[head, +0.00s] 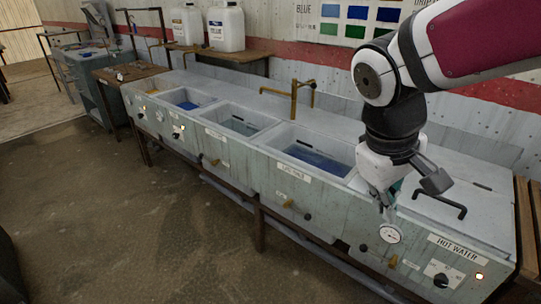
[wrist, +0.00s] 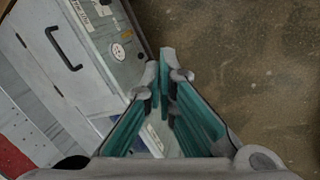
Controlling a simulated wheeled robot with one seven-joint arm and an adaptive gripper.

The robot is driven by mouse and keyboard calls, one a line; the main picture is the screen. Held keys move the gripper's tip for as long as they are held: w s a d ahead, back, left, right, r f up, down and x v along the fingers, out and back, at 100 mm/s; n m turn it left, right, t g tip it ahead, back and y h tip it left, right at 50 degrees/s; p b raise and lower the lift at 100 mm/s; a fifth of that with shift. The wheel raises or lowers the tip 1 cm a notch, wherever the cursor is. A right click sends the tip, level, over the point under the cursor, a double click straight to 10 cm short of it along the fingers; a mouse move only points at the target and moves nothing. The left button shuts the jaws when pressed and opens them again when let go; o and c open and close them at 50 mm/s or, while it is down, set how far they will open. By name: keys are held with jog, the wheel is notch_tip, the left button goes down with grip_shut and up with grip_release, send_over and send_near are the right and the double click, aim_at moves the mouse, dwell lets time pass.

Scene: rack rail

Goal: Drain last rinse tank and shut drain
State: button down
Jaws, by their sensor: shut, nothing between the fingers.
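The nearest open basin, which looks like the last rinse tank (head: 352,155), holds blue-tinted water (head: 318,154) in the head view. A white label, too small to read surely, is on its front. Below is a small yellow drain lever (head: 288,203) with a dark knob (head: 308,217) to its right; I cannot tell whether the drain is open. My gripper (head: 386,212) hangs right of this tank, in front of the bench and near a round gauge (head: 389,233). In the wrist view my gripper (wrist: 166,55) is shut and empty, its fingertips together over the floor beside the bench front.
The hot water unit (head: 460,240) with a black-handled lid (head: 440,195) is at the right. More basins (head: 240,122) run leftward, with a brass tap (head: 293,98) behind. White canisters (head: 226,28) stand on a back shelf. The floor in front (head: 130,220) is clear.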

jog(key=w+f+n+g+h+b, duration=0.1)
jog(key=w+f+n+h+b, duration=0.5)
jog(key=w+f, duration=0.75)
jog(key=n+t+h+b, duration=0.4)
jog(key=n+t+b, duration=0.9)
jog(key=n+b, duration=0.55)
send_near(300, 213)
jog(key=w+d+f+m+b, duration=0.1)
jog(key=w+d+f, duration=0.3)
jog(key=w+d, duration=0.15)
jog(key=shift+w+a+r, duration=0.2)
jog(key=shift+a+r, duration=0.1)
jog(key=shift+a, duration=0.05)
jog(key=shift+r, duration=0.1)
jog(key=shift+s+d+r+n+p, duration=0.15)
jog(key=shift+n+p, duration=0.1)
jog(key=shift+p, duration=0.2)
